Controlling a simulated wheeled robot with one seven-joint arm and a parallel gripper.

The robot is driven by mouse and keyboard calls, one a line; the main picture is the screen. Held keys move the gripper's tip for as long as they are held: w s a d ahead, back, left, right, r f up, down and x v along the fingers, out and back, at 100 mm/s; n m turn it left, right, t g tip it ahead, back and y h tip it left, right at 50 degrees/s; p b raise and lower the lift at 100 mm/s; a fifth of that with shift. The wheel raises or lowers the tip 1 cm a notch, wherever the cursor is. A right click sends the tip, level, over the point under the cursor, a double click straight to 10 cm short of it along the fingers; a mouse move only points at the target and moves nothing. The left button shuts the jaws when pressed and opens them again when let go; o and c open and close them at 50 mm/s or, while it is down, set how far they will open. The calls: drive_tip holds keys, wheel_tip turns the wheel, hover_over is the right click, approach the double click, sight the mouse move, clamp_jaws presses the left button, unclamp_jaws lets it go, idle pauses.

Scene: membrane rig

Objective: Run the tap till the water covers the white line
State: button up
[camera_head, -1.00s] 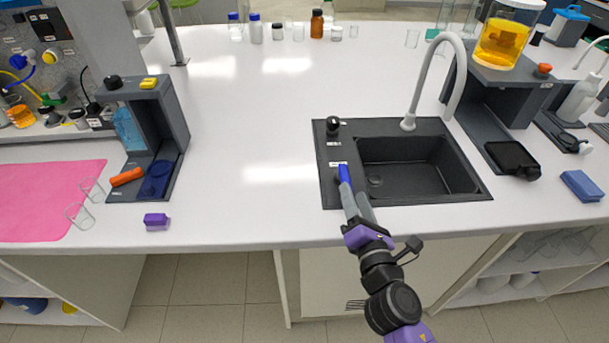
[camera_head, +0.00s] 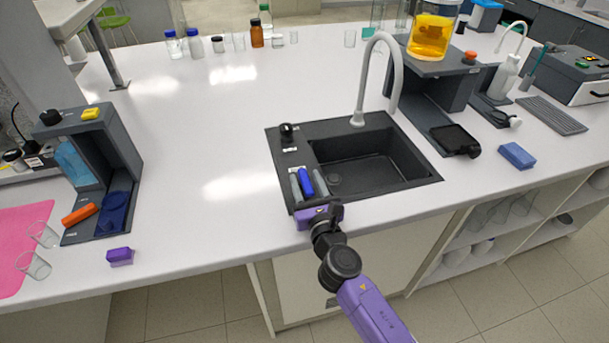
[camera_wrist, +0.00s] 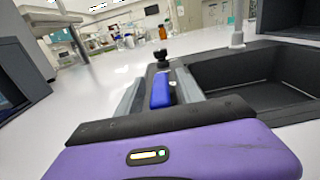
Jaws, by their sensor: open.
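The tap (camera_head: 377,75) is a light grey gooseneck behind a dark sink (camera_head: 425,172). On the sink's left ledge stand a black knob (camera_head: 287,130) and a blue handle (camera_head: 306,182). My gripper (camera_head: 309,184) is open, with one grey finger on each side of the blue handle. In the wrist view the blue handle (camera_wrist: 163,90) shows between the fingers, with the black knob (camera_wrist: 162,56) beyond. Contact cannot be told.
A dark stand with a jar of orange liquid (camera_head: 431,36) is right of the sink, with a blue sponge (camera_head: 517,155) nearer the front. A dark dispenser (camera_head: 100,150), a purple block (camera_head: 119,256) and glasses are at the left. The counter between is clear.

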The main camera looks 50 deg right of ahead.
drive_tip(key=shift+x, duration=0.8)
clamp_jaws()
idle(0.9)
